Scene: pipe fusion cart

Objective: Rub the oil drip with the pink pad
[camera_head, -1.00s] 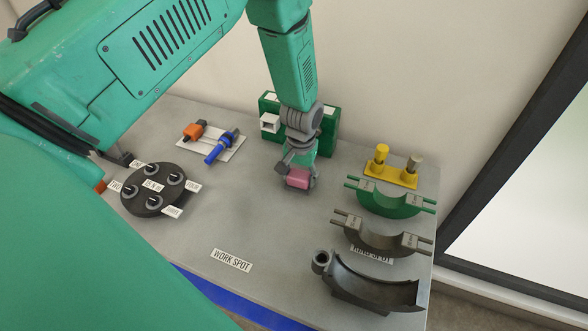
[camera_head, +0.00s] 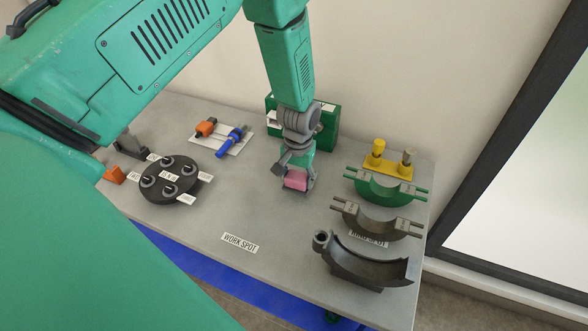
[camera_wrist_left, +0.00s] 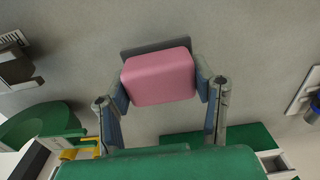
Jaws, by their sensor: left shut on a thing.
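The pink pad (camera_head: 296,180) is a small rounded block held just above or on the grey bench top, near its middle. My left gripper (camera_head: 297,183) is shut on it, with its arm reaching down from the upper left. In the left wrist view, the pad (camera_wrist_left: 158,77) sits between the two fingers, with a dark flat strip along its far side. I cannot tell whether the pad touches the bench. No oil drip can be made out in either view; the pad and gripper cover part of the bench. My right gripper is not seen.
A green box (camera_head: 328,130) stands behind the gripper. At right are a yellow stand (camera_head: 388,166), a green half-ring (camera_head: 387,190) and dark half-rings (camera_head: 365,262). A round dark holder (camera_head: 170,181) and a white plate (camera_head: 207,147) lie left. Bench near the WORK SPOT label (camera_head: 240,243) is clear.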

